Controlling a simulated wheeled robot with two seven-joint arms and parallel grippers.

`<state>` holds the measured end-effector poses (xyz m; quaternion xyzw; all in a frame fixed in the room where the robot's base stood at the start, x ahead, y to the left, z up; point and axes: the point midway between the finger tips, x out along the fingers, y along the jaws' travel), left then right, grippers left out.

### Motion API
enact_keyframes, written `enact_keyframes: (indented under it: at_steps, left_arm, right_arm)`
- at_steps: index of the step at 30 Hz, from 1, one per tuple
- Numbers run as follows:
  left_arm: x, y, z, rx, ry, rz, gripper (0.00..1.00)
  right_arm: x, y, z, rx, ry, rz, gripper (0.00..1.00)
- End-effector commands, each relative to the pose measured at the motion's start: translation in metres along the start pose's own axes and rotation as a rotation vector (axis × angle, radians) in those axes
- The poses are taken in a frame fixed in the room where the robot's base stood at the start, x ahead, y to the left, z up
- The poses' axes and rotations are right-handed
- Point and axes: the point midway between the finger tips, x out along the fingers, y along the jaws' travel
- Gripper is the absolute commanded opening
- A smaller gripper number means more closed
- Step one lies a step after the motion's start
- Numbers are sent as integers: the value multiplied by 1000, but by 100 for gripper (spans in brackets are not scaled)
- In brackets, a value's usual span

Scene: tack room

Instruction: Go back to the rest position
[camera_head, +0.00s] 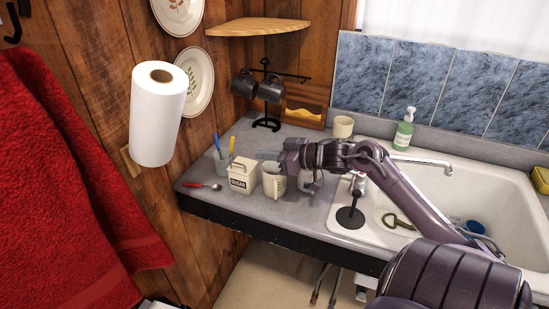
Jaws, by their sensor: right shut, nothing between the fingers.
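My right arm comes in from the lower right and reaches left across the sink to the grey counter (300,212). My right gripper (284,160) is at the arm's far end, above the counter, and is shut and empty. A white measuring cup (273,182) stands just below it in the picture, beside a cream sugar box (243,175). I cannot tell whether the gripper touches the cup. A jar (308,182) is partly hidden behind the arm. My left gripper is not in view.
The white sink (500,190) holds a blue cup (474,227). A soap bottle (404,129), a cream cup (343,126) and a black mug rack (266,122) stand behind. A paper towel roll (157,115) and red towel (70,190) are at left. A red-handled spoon (202,185) lies near the counter's left edge.

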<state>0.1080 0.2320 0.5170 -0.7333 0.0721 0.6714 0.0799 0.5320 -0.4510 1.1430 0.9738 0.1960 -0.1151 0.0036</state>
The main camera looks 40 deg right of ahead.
Motion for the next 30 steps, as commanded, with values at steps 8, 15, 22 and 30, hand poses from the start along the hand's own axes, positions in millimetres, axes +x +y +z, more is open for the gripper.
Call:
enact_keyframes:
  at_steps: [8, 15, 22, 30]
  left_arm:
    - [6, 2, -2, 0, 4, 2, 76]
    - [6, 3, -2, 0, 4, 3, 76]
    - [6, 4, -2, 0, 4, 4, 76]
    - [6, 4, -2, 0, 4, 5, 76]
  right_arm:
    - [-22, -1, 1, 0, 0, -1, 0]
    - [-24, -2, 0, 0, 0, -1, 0]
    - [-2, -22, 47, -48, -90, 105, 0]
    - [19, -114, 143, -108, -416, 344, 0]
